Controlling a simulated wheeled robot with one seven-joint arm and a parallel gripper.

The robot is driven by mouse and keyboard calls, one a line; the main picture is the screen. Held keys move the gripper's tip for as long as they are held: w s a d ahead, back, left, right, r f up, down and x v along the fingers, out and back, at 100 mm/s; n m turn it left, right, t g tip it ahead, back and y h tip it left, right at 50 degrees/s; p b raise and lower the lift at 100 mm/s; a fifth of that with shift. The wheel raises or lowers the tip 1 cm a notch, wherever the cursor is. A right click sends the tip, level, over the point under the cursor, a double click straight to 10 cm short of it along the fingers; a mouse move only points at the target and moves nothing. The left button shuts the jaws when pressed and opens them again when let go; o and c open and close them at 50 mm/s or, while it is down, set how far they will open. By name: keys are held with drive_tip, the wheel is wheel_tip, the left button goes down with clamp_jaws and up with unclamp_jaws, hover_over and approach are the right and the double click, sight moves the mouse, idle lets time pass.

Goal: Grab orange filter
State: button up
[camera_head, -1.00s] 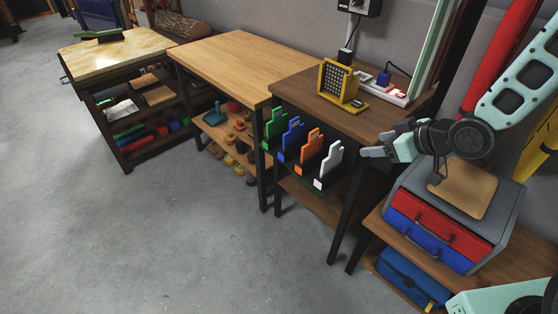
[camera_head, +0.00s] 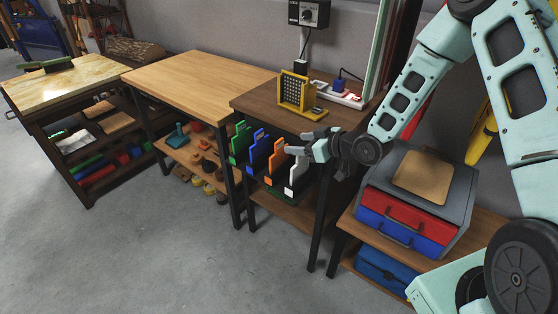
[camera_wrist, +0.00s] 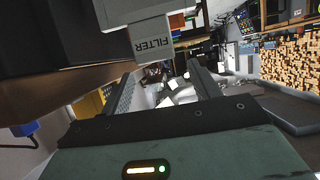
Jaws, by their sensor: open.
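The orange filter (camera_head: 275,160) hangs in the rack under the small brown table, between the blue filter (camera_head: 258,148) and the white filter (camera_head: 297,175). The green filter (camera_head: 240,143) is at the left end. My gripper (camera_head: 298,142) is open and empty, close to the top of the white filter and to the right of the orange one in the head view. In the wrist view, a white filter marked FILTER (camera_wrist: 152,43) is near the fingertips, apart from the fingers. The orange filter cannot be clearly told in the wrist view.
The small brown table's top (camera_head: 262,100) lies just above the filters and bears a yellow grid stand (camera_head: 295,92) and a power strip (camera_head: 338,94). A grey cabinet with red and blue drawers (camera_head: 405,215) stands at right. Grey floor (camera_head: 150,265) is free in front.

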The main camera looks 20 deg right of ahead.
sight(281, 141)
drive_tip(key=shift+p+x, duration=0.4)
drive_tip(key=shift+x, duration=2.55)
drive_tip(key=shift+r, duration=0.15)
drive_tip(key=c, duration=1.3)
